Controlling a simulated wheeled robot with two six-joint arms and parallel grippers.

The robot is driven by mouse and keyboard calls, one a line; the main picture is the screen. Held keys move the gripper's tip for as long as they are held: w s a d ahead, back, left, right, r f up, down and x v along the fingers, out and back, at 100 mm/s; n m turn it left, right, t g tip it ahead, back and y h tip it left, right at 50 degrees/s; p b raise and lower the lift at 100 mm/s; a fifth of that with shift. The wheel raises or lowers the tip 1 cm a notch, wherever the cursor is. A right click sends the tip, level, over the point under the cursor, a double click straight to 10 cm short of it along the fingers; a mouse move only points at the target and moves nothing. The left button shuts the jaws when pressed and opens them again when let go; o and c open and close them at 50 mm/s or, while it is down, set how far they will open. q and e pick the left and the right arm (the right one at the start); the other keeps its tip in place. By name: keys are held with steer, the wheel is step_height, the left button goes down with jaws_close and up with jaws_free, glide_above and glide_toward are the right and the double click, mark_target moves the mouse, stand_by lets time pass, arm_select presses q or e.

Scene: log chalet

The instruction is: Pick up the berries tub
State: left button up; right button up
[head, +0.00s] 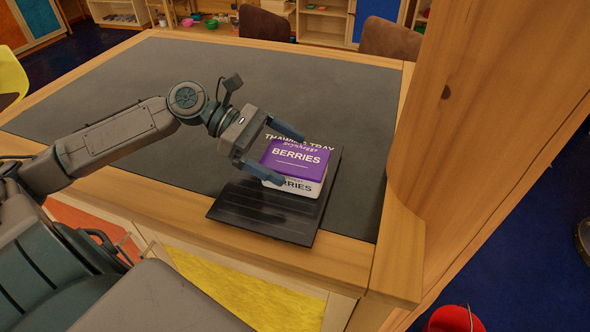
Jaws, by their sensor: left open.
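The berries tub (297,157) is a box-shaped tub with a purple lid and a white side, both lettered BERRIES. It stands on a flat black thawing tray (262,212) near the right end of the table. My left gripper (288,158) reaches in from the left and is open. One finger lies by the tub's far left corner and the other by its near left corner, partly in front of its white side. I cannot tell whether the fingers touch the tub. My right gripper is not in view.
The table (150,75) has a dark grey top with a wooden rim, mostly bare to the left and behind. A thick wooden post (490,110) rises close on the right. Brown chairs (390,40) stand behind the table. A red bucket (453,319) is at the lower right.

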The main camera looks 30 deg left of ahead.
arm_select(q)
steer(key=shift+x, duration=1.25)
steer(key=c, duration=1.2)
steer(key=shift+c, duration=0.4)
steer(key=shift+r+p, duration=0.1)
steer(key=shift+p, duration=0.25)
